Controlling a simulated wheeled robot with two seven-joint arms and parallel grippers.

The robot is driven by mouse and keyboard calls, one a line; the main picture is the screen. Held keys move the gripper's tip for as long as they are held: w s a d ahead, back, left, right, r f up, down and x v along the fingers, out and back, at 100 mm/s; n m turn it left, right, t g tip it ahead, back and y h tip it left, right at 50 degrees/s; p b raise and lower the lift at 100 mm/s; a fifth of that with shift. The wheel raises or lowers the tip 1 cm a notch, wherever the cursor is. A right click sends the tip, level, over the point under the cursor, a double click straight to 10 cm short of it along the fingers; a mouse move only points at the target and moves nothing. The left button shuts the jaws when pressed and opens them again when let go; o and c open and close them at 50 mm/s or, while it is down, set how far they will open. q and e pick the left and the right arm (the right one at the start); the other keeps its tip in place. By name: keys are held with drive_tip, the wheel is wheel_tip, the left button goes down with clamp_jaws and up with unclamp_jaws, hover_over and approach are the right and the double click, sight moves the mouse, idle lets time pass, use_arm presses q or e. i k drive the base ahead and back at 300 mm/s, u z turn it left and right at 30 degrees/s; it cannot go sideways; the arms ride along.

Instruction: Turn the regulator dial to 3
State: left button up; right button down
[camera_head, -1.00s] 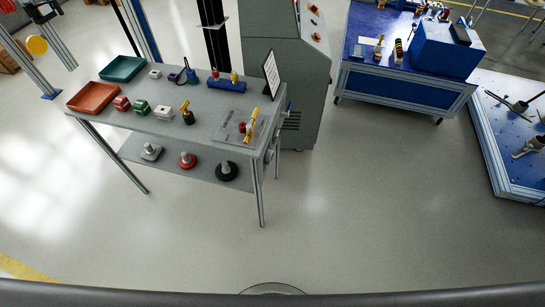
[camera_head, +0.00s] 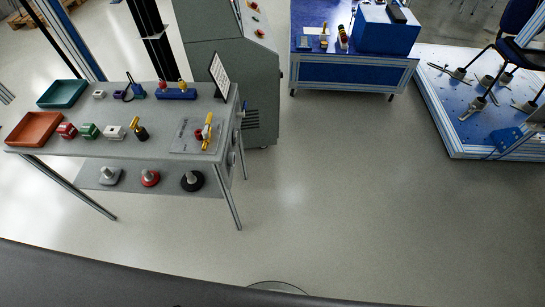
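A grey workbench (camera_head: 70,146) stands at the left. On its right end is a flat plate (camera_head: 183,149) carrying a yellow fitting (camera_head: 207,133) with a red part (camera_head: 198,135) beside it. Small round grey parts (camera_head: 232,157) sit on the bench's right end face. The regulator dial cannot be told for certain among these, and no scale or number is readable. Neither of my grippers is in view.
The bench holds a teal tray (camera_head: 43,104), an orange tray (camera_head: 14,143) and a framed sign (camera_head: 220,74). A grey cabinet (camera_head: 262,80) stands behind it. A blue workbench (camera_head: 340,73) and blue platform (camera_head: 450,122) are farther right. The central floor is clear.

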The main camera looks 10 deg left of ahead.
sight(232, 156)
drive_tip(key=z, duration=1.05)
drive_tip(key=i, duration=3.75)
drive_tip(key=u, duration=3.5)
